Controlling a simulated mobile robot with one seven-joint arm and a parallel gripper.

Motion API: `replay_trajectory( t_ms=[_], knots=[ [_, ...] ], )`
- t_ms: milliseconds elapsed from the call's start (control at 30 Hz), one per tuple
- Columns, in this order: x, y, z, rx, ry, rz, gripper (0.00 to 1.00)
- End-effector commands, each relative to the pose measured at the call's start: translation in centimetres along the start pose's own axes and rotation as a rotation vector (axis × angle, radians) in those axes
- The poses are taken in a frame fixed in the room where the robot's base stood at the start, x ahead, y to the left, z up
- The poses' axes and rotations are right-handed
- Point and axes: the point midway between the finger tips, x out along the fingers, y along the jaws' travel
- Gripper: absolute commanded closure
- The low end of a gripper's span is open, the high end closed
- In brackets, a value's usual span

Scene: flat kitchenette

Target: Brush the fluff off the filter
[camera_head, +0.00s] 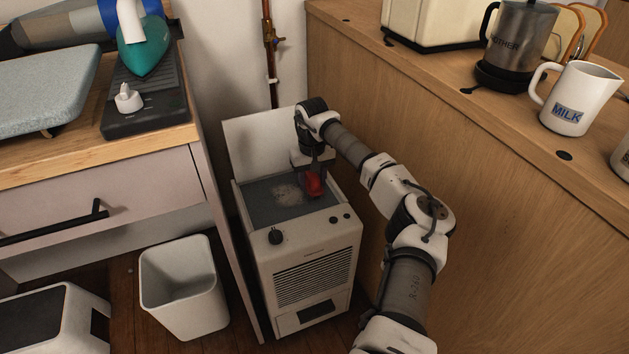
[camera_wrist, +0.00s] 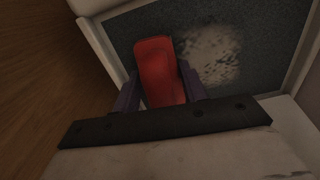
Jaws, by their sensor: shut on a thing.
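The filter (camera_head: 256,209) is a dark grey panel set in the top of a white, floor-standing unit whose lid stands open behind it. A pale patch of fluff (camera_head: 288,194) lies near the middle of the filter; it also shows in the wrist view (camera_wrist: 209,54). My gripper (camera_head: 313,177) is over the right part of the filter, shut on a red brush (camera_wrist: 158,72). The brush (camera_head: 315,186) is to the right of the fluff in the head view. Its underside is hidden, so I cannot tell whether it touches the filter.
A wooden counter (camera_head: 480,190) rises close on the right, with a milk jug (camera_head: 580,98) and a kettle (camera_head: 517,45) on it. A drawer cabinet (camera_head: 110,200) stands left. An empty white bin (camera_head: 184,286) is on the floor at the front left.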

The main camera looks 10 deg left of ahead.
Motion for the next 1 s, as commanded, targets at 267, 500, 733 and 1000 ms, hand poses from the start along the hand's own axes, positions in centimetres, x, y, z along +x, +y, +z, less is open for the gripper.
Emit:
replay_trajectory(
  t_ms=[267, 500, 733, 1000],
  knots=[
    [0.0, -2.5, 0.1, -0.005, 0.0, 0.0, 0.87],
    [0.2, -3.6, 0.2, -0.003, -0.001, -0.001, 0.87],
    [0.1, -5.1, 0.3, -0.005, -0.001, 0.0, 0.87],
    [0.0, -7.1, 0.5, -0.004, -0.001, -0.001, 0.87]
  ],
)
